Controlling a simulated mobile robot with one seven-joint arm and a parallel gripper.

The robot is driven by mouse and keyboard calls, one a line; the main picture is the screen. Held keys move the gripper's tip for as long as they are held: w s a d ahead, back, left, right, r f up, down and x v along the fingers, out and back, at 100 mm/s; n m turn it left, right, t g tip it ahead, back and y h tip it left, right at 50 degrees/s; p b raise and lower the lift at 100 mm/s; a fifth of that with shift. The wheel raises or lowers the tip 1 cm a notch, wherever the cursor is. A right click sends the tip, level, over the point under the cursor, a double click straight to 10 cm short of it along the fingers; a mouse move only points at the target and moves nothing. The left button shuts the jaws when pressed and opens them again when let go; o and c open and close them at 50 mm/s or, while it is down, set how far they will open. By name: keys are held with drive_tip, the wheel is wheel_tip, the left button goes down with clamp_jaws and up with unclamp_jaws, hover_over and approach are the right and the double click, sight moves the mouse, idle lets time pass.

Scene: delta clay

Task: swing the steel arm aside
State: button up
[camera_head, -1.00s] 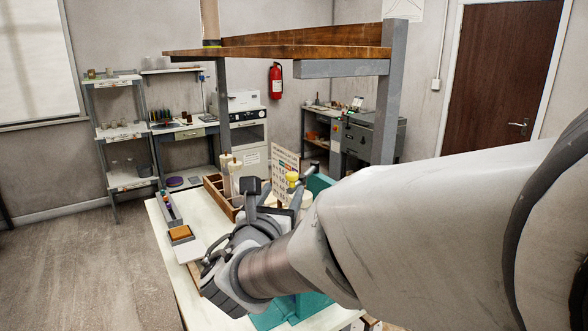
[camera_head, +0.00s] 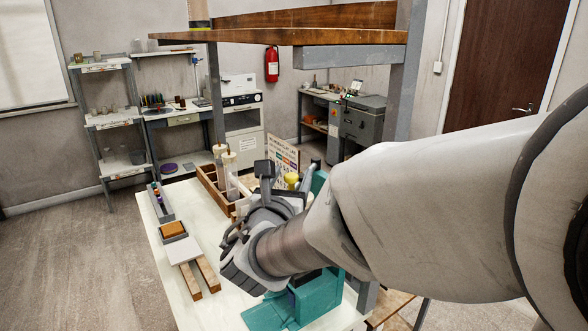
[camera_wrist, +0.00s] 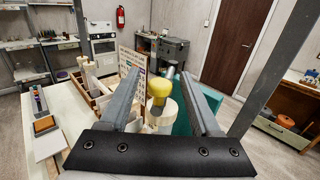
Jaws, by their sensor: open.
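A yellow knob (camera_head: 291,178) shows just past my gripper in the head view. In the wrist view the yellow knob (camera_wrist: 159,88) appears between my two fingers, with a short grey metal piece (camera_wrist: 170,73) behind it. Whether this metal is the steel arm, and whether the fingers touch the knob, I cannot tell. My gripper (camera_wrist: 160,75) is open, its fingers pointing away from the wrist. A teal machine (camera_head: 305,300) stands on the pale bench under my arm. My arm hides much of it.
The bench (camera_head: 215,235) also holds a wooden compartment box (camera_head: 208,180), a printed card (camera_head: 284,155), an orange block (camera_head: 173,229) and wooden strips (camera_head: 200,276). A wooden shelf (camera_head: 320,37) on grey posts hangs above. Floor at the left is clear.

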drive_tip(key=shift+w+d, duration=0.1)
drive_tip(key=shift+w, duration=0.1)
clamp_jaws()
idle(0.3)
idle(1.2)
